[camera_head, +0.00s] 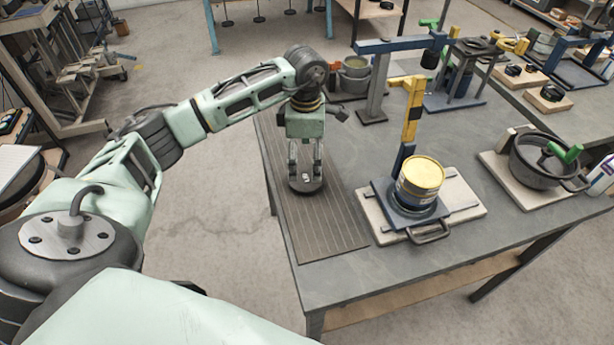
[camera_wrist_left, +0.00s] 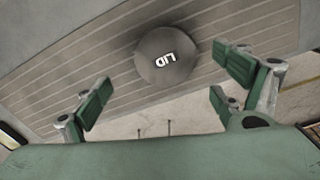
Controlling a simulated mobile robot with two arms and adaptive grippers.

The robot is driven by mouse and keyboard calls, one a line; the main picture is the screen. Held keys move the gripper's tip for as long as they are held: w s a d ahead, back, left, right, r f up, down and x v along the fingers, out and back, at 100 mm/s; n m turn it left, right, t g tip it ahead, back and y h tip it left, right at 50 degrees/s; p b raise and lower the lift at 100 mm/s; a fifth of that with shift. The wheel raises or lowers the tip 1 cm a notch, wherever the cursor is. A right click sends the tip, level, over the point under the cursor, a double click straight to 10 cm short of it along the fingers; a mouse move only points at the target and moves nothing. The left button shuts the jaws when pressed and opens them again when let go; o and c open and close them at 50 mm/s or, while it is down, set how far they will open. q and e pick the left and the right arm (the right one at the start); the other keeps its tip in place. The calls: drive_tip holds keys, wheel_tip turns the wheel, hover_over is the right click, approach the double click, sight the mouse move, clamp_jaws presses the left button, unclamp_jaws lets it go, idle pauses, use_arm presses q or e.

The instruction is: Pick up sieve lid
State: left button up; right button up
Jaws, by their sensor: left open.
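The sieve lid (camera_head: 305,184) is a dark round disc lying on the ribbed mat at the left part of the table. My left gripper (camera_head: 306,165) points down over the lid. In the left wrist view its green-padded fingers (camera_wrist_left: 160,95) are wide apart with nothing between them, and the lid shows beyond the fingertips. Whether any finger touches the lid cannot be told. My right gripper is not in view.
The ribbed mat (camera_head: 325,226) is otherwise bare. Right of it, a yellow-topped canister (camera_head: 422,176) sits in a dark holder on a pale board (camera_head: 463,194), with a yellow lever (camera_head: 412,105) behind. A black pot (camera_head: 540,165) stands further right. A blue-grey stand (camera_head: 374,85) rises behind.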

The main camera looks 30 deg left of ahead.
sight(305, 177)
use_arm(q)
drive_tip(key=f, duration=0.1)
drive_tip(key=f+p, duration=0.1)
drive_tip(key=f, duration=0.1)
drive_tip(key=f+p, duration=0.1)
drive_tip(key=f, duration=0.1)
drive_tip(key=shift+s+d+f, duration=0.1)
drive_tip(key=shift+s+f, duration=0.05)
drive_tip(key=shift+s, duration=0.15)
drive_tip(key=shift+f, duration=0.3)
drive_tip(key=shift+c, duration=0.5)
drive_tip(key=c, duration=1.2)
